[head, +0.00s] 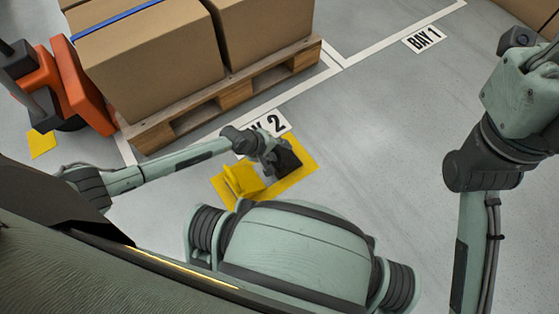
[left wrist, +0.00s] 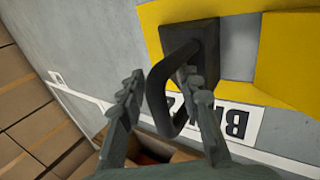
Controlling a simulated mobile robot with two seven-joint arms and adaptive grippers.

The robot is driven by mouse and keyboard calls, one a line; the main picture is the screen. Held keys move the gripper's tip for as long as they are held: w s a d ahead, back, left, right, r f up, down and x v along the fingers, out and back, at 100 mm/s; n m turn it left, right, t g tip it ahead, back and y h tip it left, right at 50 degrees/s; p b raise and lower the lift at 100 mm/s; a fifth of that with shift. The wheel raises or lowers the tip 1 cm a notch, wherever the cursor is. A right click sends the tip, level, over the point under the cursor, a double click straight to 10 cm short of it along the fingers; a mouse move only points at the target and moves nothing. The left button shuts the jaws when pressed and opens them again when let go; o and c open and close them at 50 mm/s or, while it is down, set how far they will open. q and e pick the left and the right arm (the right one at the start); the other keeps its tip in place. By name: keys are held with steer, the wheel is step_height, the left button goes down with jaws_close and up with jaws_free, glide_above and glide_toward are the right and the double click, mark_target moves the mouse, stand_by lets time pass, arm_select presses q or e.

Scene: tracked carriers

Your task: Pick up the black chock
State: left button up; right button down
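The black chock (head: 287,160) sits on the yellow-marked floor patch (head: 300,178) below the bay 2 label. My left gripper (head: 270,152) is right at it and hides part of it. In the left wrist view, the black chock (left wrist: 203,40) has a looped handle that reaches toward my left gripper (left wrist: 163,88). The two fingers are apart, one on each side of the handle; the right finger overlaps it in the picture. I cannot tell whether either finger touches it. My right arm shows at the right of the head view, but I cannot make out its gripper.
A yellow chock-like block (head: 241,180) stands just left of the black chock. A wooden pallet (head: 225,95) with large cardboard boxes (head: 150,55) is behind. An orange machine (head: 85,85) stands at the left. The floor toward the bay 1 label (head: 425,38) is clear.

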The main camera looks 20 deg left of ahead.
arm_select(q)
jaws_close()
steer(key=shift+r, duration=0.2)
stand_by(0.6)
